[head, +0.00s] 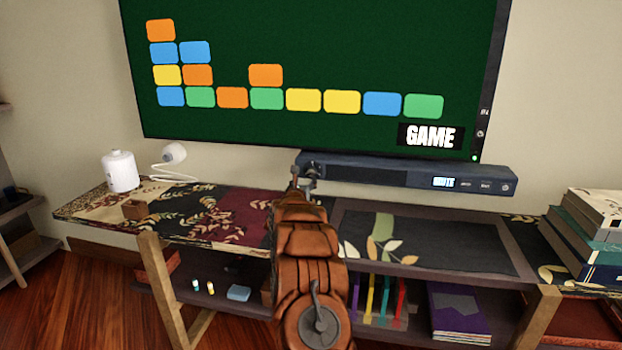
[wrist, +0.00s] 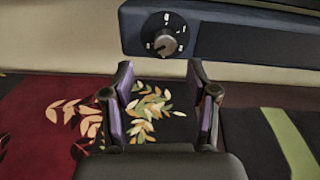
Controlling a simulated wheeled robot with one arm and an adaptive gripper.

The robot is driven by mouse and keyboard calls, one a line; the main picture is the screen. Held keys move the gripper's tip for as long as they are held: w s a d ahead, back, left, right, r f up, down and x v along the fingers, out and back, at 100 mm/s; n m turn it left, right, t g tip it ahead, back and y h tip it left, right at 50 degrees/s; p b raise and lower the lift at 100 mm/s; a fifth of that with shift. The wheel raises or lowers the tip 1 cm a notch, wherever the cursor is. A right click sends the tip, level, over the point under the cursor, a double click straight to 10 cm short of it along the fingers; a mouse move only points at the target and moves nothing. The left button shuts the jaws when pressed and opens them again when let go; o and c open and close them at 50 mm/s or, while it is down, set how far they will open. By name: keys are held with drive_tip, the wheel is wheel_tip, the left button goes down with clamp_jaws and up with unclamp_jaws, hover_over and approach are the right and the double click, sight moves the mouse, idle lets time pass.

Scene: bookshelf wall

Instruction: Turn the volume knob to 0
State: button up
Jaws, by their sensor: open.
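The volume knob (wrist: 165,46) is a small round grey dial with pale marks around it, on the left end of the dark blue soundbar (wrist: 230,42) in the wrist view. Its exact setting is too small to read. In the head view the soundbar (head: 405,176) sits below the screen, with a lit display (head: 443,183) that I cannot read clearly. My gripper (wrist: 163,75) is open and empty, its two fingers apart, just below and in front of the knob, not touching it. In the head view my gripper (head: 305,180) partly covers the soundbar's left end.
A screen (head: 300,60) with coloured blocks hangs above. The patterned shelf top (head: 230,215) lies below my gripper. A white canister (head: 120,170) and white lamp (head: 174,152) stand at left. Stacked books (head: 590,230) stand at right.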

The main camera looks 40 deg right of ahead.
sight(311, 173)
drive_tip(key=shift+s+d+p+x, duration=0.15)
drive_tip(key=shift+p+x, duration=0.15)
drive_tip(key=shift+x, duration=0.7)
drive_tip(key=shift+s+d+p+x, duration=0.15)
drive_tip(key=shift+p+x, duration=0.1)
drive_tip(key=shift+x, duration=0.75)
drive_tip(key=shift+w+d, duration=0.15)
drive_tip(key=shift+d, duration=0.05)
drive_tip(key=shift+w+d+r, duration=0.1)
drive_tip(key=shift+w+d, duration=0.2)
drive_tip(key=shift+d, duration=0.1)
drive_tip(key=shift+p+x, duration=0.85)
drive_tip(key=shift+x, duration=0.15)
drive_tip(key=shift+d, duration=0.15)
drive_tip(key=shift+w, duration=0.15)
drive_tip(key=shift+c, duration=0.4)
